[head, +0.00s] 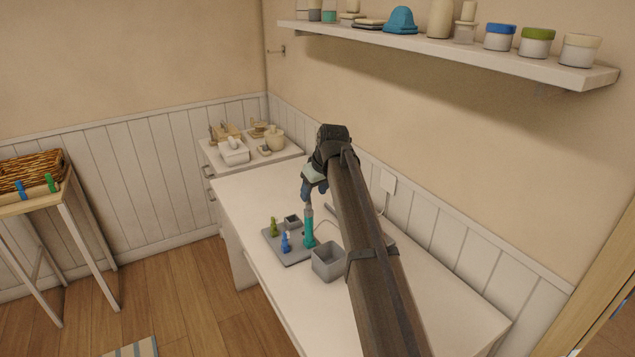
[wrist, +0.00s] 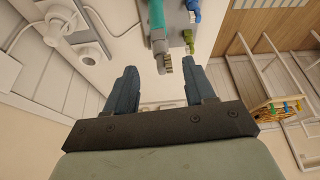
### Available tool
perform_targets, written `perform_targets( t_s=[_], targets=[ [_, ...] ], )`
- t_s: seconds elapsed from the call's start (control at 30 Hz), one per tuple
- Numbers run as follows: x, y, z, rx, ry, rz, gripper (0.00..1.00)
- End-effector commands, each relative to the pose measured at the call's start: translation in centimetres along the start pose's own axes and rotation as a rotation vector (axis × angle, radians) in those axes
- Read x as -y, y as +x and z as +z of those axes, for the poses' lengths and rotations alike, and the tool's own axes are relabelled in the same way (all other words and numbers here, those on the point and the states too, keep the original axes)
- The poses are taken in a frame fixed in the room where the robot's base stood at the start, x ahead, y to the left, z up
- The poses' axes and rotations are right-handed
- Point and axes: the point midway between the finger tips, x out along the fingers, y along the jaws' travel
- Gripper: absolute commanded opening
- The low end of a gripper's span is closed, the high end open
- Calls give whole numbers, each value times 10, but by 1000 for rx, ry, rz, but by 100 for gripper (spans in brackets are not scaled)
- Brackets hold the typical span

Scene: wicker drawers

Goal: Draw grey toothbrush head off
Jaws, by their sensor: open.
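The teal toothbrush handle (head: 308,232) stands upright on the grey tray (head: 272,240), with the grey toothbrush head (head: 309,211) on its top. In the wrist view the teal handle (wrist: 157,14) enters from the top edge, and the grey head (wrist: 160,48) with its pale bristles points down toward my gripper. My gripper (head: 306,194) is open and empty, just above the head. In the wrist view the head's end lines up with the gap between my two blue fingertips (wrist: 161,72); no contact shows.
A grey open box (head: 328,264) stands beside the tray. The white desk (head: 250,190) is clear to the left. A wall shelf (head: 560,72) hangs above.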

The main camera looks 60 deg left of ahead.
Motion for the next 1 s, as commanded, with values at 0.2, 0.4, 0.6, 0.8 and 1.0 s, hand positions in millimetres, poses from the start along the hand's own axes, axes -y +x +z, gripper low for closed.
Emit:
perform_targets(
  t_s=[0.2,0.4,0.6,0.8,1.0],
  targets=[
    [0,36,0,0,-1,0,54],
    [0,63,0,0,0,0,54],
    [0,80,0,0,0,0,54],
    [0,84,0,-1,0,1,54],
    [0,84,0,-1,0,1,54]
  ],
)
